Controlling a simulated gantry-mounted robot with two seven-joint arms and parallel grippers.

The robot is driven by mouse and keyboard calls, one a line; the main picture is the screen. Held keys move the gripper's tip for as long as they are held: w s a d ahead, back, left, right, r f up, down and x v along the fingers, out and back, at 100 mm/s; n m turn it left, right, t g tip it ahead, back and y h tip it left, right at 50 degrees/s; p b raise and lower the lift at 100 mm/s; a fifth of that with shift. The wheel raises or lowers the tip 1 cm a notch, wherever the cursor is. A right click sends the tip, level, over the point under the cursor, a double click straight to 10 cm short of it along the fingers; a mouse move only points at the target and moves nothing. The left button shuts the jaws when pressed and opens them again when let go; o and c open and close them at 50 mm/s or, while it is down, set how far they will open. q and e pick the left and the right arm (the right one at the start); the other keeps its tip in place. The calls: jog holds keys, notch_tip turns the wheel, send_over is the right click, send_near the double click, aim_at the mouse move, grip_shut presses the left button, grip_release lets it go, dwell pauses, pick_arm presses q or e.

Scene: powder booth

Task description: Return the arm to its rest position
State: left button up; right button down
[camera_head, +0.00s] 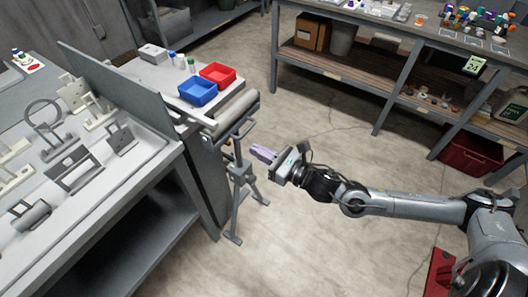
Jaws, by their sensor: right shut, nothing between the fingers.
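My right arm (405,203) reaches in from the right edge over the open floor. Its right gripper (262,153) points left, with its purple fingers together and nothing between them. It is in front of the grey stand beside the left bench in the picture. I cannot tell from this view whether it touches the stand. My left gripper and left arm are not in this view.
A blue bin (198,92) and a red bin (217,75) sit on the bench end. A roller stand (238,175) rises beside it. Metal parts lie in a tray at left. A workbench (400,35) stands at the back right. Concrete floor (310,240) lies clear between.

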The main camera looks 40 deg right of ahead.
jog(key=shift+s+d, duration=0.15)
jog(key=shift+s, duration=0.4)
jog(key=s+a+f+n+g+h+p, duration=0.2)
jog(key=s+f+n+g, duration=0.25)
jog(key=s+n, duration=0.55)
jog(key=s+a+f+n+g+h+p, duration=0.1)
jog(key=s+a+f+n+g+p, duration=0.25)
jog(key=n, duration=1.05)
jog(key=s+a+f+n+g+h, duration=0.2)
jog(key=s+f+n+g, duration=0.3)
jog(key=s+n, duration=0.55)
notch_tip(320, 180, up, 39)
jog(key=w+p, duration=0.1)
jog(key=p, duration=3.7)
jog(key=shift+d+g, duration=0.15)
jog(key=shift+g, duration=0.15)
jog(key=shift+f, duration=0.1)
